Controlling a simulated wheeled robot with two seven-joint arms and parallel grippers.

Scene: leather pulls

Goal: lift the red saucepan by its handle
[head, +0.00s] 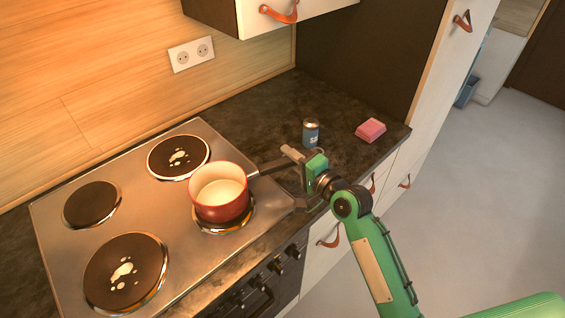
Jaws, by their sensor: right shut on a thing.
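The red saucepan (220,205) with a cream inside is upright at the right front burner (223,226) of the steel hob. Its dark handle (268,167) points right and up in the picture, toward the back of the counter. My right gripper (290,172) is shut on the handle near its outer end. The gripper's fingers and green body hide part of the handle. I cannot tell for sure whether the pan's base touches the burner. My left gripper is not in view.
A blue can (311,133) stands on the dark counter just behind my right gripper, and a pink block (370,130) lies farther right near the counter edge. Other burners, some stained, are bare. A socket (191,54) is on the wooden wall. Drawers with leather pulls are below.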

